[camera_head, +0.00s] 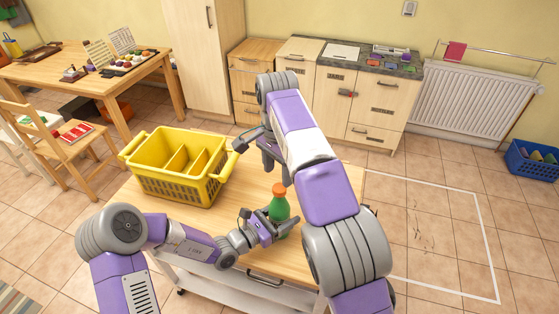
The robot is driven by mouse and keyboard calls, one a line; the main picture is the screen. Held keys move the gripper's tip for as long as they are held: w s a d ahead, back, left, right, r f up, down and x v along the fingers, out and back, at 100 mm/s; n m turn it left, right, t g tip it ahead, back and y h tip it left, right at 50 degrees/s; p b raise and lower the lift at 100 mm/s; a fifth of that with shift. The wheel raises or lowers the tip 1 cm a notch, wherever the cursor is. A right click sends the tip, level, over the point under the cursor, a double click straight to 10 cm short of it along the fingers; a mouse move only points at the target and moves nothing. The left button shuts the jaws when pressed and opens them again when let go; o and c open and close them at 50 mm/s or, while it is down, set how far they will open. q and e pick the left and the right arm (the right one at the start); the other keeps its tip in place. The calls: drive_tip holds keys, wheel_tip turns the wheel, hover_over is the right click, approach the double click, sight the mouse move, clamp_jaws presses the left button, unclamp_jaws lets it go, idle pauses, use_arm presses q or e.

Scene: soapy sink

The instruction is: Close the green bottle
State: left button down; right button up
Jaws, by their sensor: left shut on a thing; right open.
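The green bottle (279,208) stands upright at the middle of the wooden-topped table. An orange cap (279,189) shows at its top; I cannot tell whether it is screwed down tight. My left gripper (280,230) is shut around the lower part of the bottle and hides some of it. My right gripper (275,168) is open, just above the cap, with its fingers pointing down. It looks empty, and my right arm hides the table behind it.
A yellow divided crate (150,183) stands on the table's back left. The tabletop (190,218) is bare between the crate and my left arm. Further off are a wooden desk (95,78), a chair (65,150), kitchen cabinets (345,105) and a blue crate (530,165).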

drive_tip(key=n, duration=0.6)
drive_tip(key=shift+r, duration=0.2)
drive_tip(key=n, duration=0.3)
drive_tip(key=shift+r+n, duration=0.1)
drive_tip(key=shift+n, duration=0.3)
drive_tip(key=n, duration=0.3)
drive_tip(key=shift+w+r+n, duration=0.1)
drive_tip(key=shift+r+n, duration=0.05)
drive_tip(key=shift+n, duration=0.25)
drive_tip(key=n, duration=0.3)
drive_tip(key=shift+r+n, duration=0.2)
drive_tip(key=shift+n, duration=0.2)
drive_tip(key=n, duration=0.3)
drive_tip(key=shift+d+r+n, duration=0.1)
drive_tip(key=shift+r+n, duration=0.05)
drive_tip(key=shift+n, duration=0.15)
drive_tip(key=n, duration=0.3)
drive_tip(key=shift+r+n, duration=0.15)
drive_tip(key=shift+n, duration=0.15)
drive_tip(key=n, duration=0.3)
drive_tip(key=shift+r+n, duration=0.2)
drive_tip(key=shift+n, duration=0.2)
